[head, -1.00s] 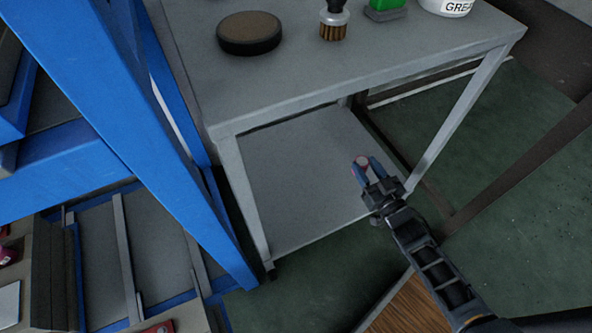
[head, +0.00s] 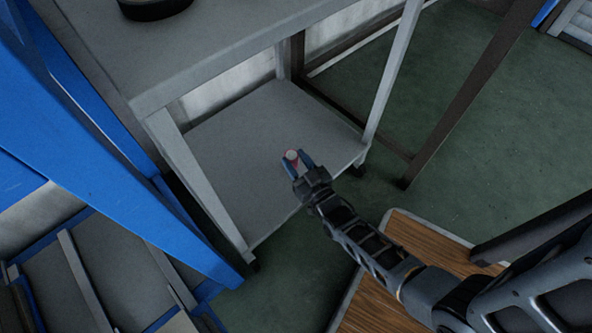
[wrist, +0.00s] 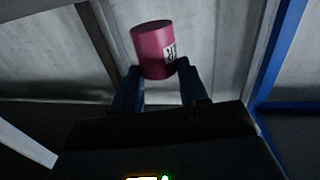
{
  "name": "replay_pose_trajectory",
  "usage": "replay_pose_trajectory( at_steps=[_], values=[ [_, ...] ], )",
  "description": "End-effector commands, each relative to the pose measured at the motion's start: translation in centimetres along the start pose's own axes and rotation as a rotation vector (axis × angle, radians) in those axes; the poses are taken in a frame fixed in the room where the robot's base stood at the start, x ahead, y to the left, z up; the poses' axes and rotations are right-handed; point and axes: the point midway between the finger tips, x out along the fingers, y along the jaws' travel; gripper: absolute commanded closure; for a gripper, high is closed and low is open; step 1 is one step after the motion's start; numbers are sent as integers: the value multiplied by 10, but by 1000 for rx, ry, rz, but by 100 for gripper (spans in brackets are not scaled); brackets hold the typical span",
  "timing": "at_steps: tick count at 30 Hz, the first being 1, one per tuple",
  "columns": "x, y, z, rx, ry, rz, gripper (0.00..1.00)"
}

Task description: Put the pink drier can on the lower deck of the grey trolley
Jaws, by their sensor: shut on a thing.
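The pink drier can (wrist: 150,48) is held between the fingers of my gripper (wrist: 160,85) in the wrist view, its label at the right side. The gripper and can appear over the front part of this deck, between the trolley's front legs and below the upper deck. I cannot tell whether the can touches the deck.
The trolley's upper deck (head: 200,50) overhangs the lower one and carries a dark round object (head: 150,8). A front leg (head: 392,75) stands to the right of my arm. A blue frame (head: 120,180) is close on the left. A wooden surface (head: 400,285) lies below my arm.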

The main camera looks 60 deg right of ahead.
Motion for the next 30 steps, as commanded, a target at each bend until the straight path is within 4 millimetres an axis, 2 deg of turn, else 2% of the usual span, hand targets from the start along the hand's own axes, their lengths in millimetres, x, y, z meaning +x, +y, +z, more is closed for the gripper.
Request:
replay_pose_trajectory(
  at_steps=[9,22,23,30],
  values=[
    [1,0,40,0,0,1,87],
    [0,0,44,0,1,0,87],
    [0,0,42,0,0,0,55],
    [0,0,42,0,0,0,32]
  ],
)
